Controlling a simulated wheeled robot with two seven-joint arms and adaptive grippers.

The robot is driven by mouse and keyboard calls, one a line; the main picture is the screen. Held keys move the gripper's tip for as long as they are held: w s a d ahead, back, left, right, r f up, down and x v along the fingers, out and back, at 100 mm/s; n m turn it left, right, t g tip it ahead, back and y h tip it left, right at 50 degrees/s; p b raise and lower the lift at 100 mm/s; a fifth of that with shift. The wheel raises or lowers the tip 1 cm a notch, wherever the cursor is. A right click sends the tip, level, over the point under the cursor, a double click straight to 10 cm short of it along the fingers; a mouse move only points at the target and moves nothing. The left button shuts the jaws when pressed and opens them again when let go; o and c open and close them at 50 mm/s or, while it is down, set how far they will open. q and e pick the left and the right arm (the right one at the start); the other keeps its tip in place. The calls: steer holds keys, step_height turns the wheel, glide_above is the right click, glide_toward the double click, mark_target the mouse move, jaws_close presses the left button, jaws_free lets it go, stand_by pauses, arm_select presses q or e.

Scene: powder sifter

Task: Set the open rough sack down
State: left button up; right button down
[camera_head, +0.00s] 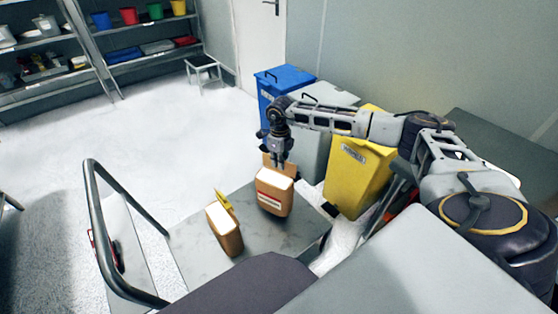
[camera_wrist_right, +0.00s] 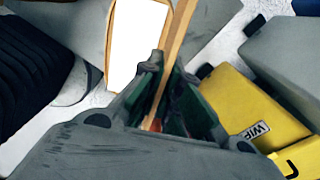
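An open brown sack (camera_head: 273,200) with a red and white label and white contents is at the back of the cart's grey platform (camera_head: 185,245). I cannot tell whether its base touches the platform. My right gripper (camera_head: 279,160) is above it, fingers pointing down at its raised back flap. In the right wrist view the fingers (camera_wrist_right: 166,85) close on both sides of this brown flap, and the sack's white contents (camera_wrist_right: 137,40) show beyond. A second open brown sack (camera_head: 226,236) with a yellow flap stands to the left. My left gripper is out of view.
The cart's tubular handle (camera_head: 92,220) rises at the left. A yellow bin (camera_head: 352,178), a grey bin (camera_head: 312,135) and a blue bin (camera_head: 283,77) stand in a row behind and to the right. A small stool (camera_head: 203,66) and shelves stand farther back. Some bare platform surrounds the sacks.

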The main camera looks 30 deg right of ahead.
mark_target(279, 171)
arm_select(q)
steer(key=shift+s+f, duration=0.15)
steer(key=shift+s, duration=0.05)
arm_select(e)
steer(key=shift+r, duration=0.15)
steer(key=shift+f, duration=1.05)
steer(key=shift+f+b, duration=0.3)
steer(key=shift+f, duration=0.5)
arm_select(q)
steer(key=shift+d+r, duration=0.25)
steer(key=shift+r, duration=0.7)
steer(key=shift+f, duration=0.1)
arm_select(e)
steer(key=c, duration=2.1)
jaws_free()
steer(key=shift+f, duration=0.2)
steer(key=o, duration=0.5)
steer(key=shift+c, duration=0.2)
